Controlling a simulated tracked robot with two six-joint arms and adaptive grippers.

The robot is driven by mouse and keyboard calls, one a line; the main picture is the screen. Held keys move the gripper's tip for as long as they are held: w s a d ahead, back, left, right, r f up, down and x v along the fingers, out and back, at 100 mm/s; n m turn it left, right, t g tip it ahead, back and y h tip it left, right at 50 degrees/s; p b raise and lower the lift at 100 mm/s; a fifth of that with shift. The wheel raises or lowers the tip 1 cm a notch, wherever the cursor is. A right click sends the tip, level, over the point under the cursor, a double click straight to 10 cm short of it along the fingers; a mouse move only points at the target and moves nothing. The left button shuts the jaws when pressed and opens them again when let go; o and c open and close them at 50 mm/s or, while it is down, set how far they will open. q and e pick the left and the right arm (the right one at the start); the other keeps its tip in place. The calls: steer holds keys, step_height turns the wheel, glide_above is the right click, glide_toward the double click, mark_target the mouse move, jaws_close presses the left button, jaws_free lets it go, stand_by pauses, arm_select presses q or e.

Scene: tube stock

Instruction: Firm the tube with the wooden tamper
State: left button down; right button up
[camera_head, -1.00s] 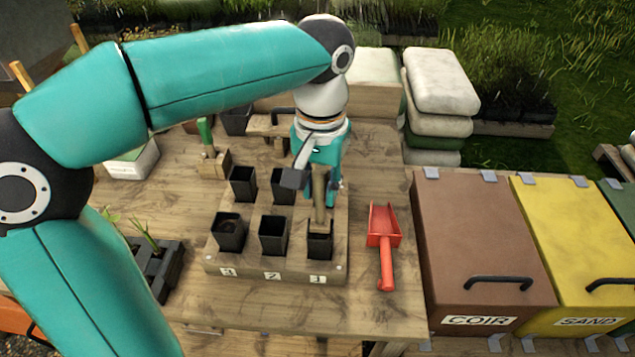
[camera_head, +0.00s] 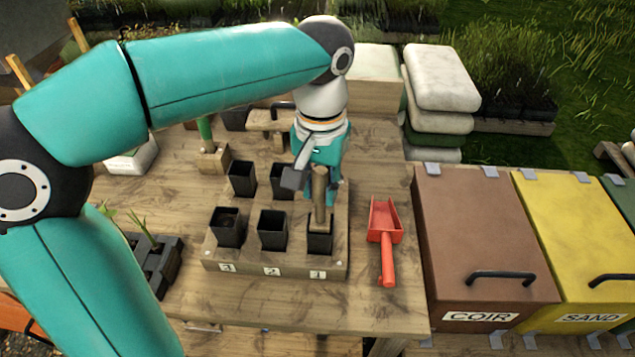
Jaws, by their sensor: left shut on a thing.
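My left gripper (camera_head: 318,182) is shut on the wooden tamper (camera_head: 320,203), a pale upright wooden piece. The tamper's lower end is at the mouth of the black square tube (camera_head: 320,242) in the front right place, marked 1, of the wooden rack (camera_head: 300,268). How deep the tamper sits in the tube I cannot tell exactly. Other black tubes stand in the rack, one at 2 (camera_head: 272,230), one at 3 (camera_head: 228,227) that seems to hold dark fill, and two behind. My right gripper is not in view.
A red scoop (camera_head: 385,237) lies right of the rack. The brown COIR bin (camera_head: 480,235) and yellow SAND bin (camera_head: 575,240) stand further right, lids closed. A green-handled tool (camera_head: 205,130) stands in a wooden block behind left. A seedling tray (camera_head: 155,262) is at left.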

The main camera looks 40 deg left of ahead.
arm_select(q)
steer(key=shift+f+b, duration=0.35)
steer(key=shift+f, duration=0.7)
stand_by(2.4)
steer(key=shift+r, duration=0.15)
steer(key=shift+r+p, duration=5.1)
steer(key=shift+r, duration=0.35)
